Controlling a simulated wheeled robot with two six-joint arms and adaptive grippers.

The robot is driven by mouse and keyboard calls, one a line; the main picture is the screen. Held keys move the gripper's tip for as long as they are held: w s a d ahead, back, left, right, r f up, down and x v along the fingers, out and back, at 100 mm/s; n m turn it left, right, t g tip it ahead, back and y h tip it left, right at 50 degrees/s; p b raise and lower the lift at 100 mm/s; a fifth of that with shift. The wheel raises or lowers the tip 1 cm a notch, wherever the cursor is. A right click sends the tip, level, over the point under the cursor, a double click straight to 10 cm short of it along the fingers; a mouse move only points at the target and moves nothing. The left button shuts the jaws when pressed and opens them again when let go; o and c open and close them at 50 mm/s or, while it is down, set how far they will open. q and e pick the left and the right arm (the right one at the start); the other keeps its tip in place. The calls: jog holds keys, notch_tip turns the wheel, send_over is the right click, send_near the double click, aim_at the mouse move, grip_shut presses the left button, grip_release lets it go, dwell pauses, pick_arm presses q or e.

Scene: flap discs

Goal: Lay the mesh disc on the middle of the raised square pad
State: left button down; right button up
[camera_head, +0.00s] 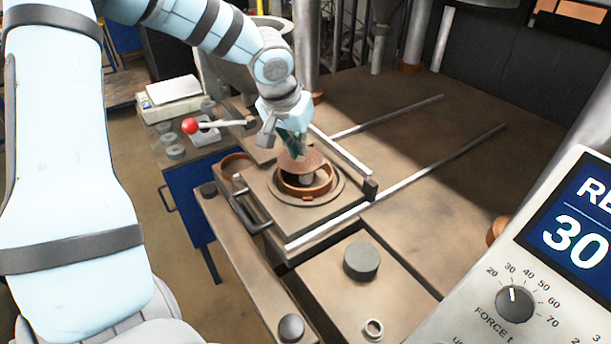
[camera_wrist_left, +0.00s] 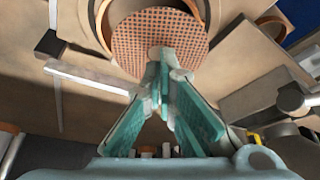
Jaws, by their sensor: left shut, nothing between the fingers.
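The brown mesh disc (camera_head: 303,161) is at the ring's back side in the head view, overlapping the rim. Its grid of holes shows in the wrist view (camera_wrist_left: 150,42). A grey block (camera_head: 306,179), perhaps the raised square pad, shows partly below the disc inside a copper-coloured ring (camera_head: 305,192); the disc hides the rest. My left gripper (camera_head: 298,152) is at the disc's back edge, its green-padded fingers together. In the wrist view the fingertips (camera_wrist_left: 163,62) meet at the disc's near edge. I cannot tell what the disc rests on. My right gripper is not in view.
The ring stands on a sliding plate (camera_head: 349,195) with a dark handle (camera_head: 246,214) and raised side bars. A dark round puck (camera_head: 361,261) and a small metal ring (camera_head: 373,329) are nearer. A control panel (camera_head: 560,240) blocks the right front. Bare bench lies beyond the rails.

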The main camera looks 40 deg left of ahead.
pick_arm(q)
jog(key=shift+f, duration=0.4)
jog(key=shift+d, duration=0.15)
jog(key=shift+w+d+f+p, duration=0.1)
jog(key=shift+d+p, duration=0.15)
jog(key=shift+p, duration=0.05)
dwell(0.7)
jog(key=shift+d+p, duration=0.1)
jog(key=shift+p, duration=0.65)
jog(key=shift+f, duration=0.1)
jog(key=shift+d, duration=0.1)
